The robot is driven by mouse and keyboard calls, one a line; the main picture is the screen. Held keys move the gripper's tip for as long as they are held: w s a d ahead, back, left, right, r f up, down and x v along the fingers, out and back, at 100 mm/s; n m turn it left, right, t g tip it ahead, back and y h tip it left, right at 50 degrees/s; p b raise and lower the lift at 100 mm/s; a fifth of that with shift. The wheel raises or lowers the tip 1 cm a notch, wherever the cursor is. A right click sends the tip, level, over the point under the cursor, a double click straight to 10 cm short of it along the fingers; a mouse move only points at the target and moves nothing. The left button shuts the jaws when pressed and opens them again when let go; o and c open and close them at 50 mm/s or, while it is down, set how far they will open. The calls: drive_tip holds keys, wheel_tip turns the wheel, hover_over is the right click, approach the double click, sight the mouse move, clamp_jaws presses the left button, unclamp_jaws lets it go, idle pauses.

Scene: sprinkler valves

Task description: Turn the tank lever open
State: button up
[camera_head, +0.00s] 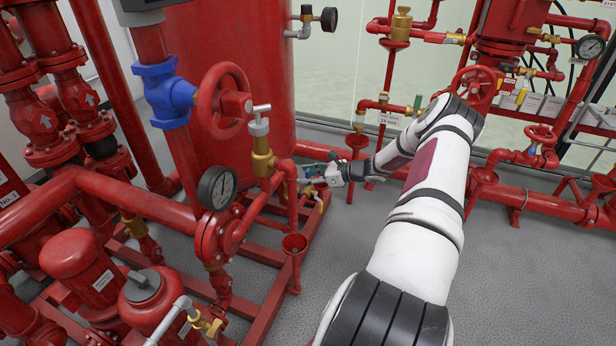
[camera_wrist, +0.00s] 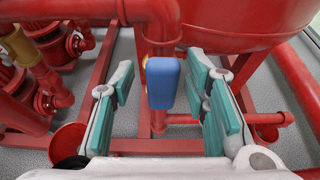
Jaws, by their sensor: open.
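A blue lever handle (camera_wrist: 163,84), which I take to be the tank lever, stands in the middle of the wrist view in front of a red vertical pipe. My gripper (camera_wrist: 161,90) is open, with teal-padded fingers left and right of the handle. Gaps show between the handle and both fingers, with the left gap wider. In the head view my gripper (camera_head: 322,178) is beside the pipework at the foot of the large red tank (camera_head: 245,70). The lever is too small and covered to make out there.
A red handwheel (camera_head: 222,100), a pressure gauge (camera_head: 217,187) and a brass valve (camera_head: 262,155) stand left of my gripper. A red funnel (camera_head: 294,243) is below it. More red pipework (camera_head: 535,150) is at the right. Grey floor (camera_head: 520,280) is clear at the lower right.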

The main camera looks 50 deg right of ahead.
drive_tip(key=v, duration=1.2)
drive_tip(key=shift+s+f, duration=0.1)
